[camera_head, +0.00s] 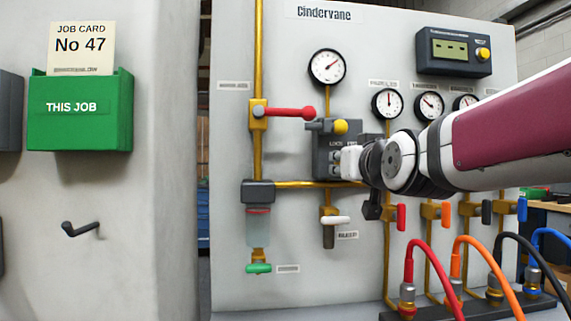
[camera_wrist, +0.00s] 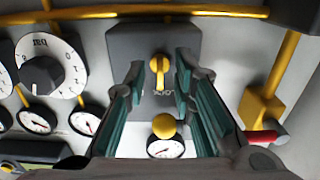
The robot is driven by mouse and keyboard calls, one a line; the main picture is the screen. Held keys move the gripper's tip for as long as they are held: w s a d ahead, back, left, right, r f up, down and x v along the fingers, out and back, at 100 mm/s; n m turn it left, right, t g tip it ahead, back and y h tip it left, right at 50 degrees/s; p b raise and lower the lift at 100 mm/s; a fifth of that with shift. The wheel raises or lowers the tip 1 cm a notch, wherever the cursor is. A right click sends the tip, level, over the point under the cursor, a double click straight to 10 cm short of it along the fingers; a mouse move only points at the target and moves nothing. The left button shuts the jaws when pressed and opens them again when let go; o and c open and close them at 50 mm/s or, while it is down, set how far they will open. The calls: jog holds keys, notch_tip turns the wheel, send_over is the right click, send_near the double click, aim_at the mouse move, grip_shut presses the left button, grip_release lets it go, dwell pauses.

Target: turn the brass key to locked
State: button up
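The brass key (camera_wrist: 160,68) shows in the wrist view on a dark grey lock box (camera_wrist: 124,43). Its bow runs up and down in that picture. Lettering shows beside it, only partly readable. My gripper (camera_wrist: 160,61) is open, with one teal-padded finger on each side of the key in the picture. No finger visibly touches the key; the depth between them is hard to tell. In the head view, my gripper (camera_head: 350,162) is in front of the right part of the lock box (camera_head: 323,160) and hides the key.
A yellow knob (camera_head: 341,127) sits on the box's upper part, close by my gripper; it also shows in the wrist view (camera_wrist: 164,126). A red-handled valve (camera_head: 290,112) is to the left. Gauges (camera_head: 327,67) are above. Brass pipes and coloured hoses (camera_head: 420,262) lie below.

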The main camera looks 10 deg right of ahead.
jog(key=s, duration=1.2)
dwell(0.5)
jog(key=s+f+g, duration=0.4)
jog(key=f+g, duration=0.1)
jog(key=f, duration=0.8)
jog(key=s+f+g, duration=0.7)
jog(key=s+f, duration=0.3)
jog(key=s, duration=0.3)
jog(key=s+f+g, duration=0.6)
jog(key=s+f, duration=0.4)
jog(key=s, duration=0.2)
notch_tip(320, 180, up, 33)
jog(key=t+p, duration=0.4)
jog(key=p, duration=2.7)
jog(key=shift+d+r, duration=0.15)
jog(key=shift+d, duration=0.05)
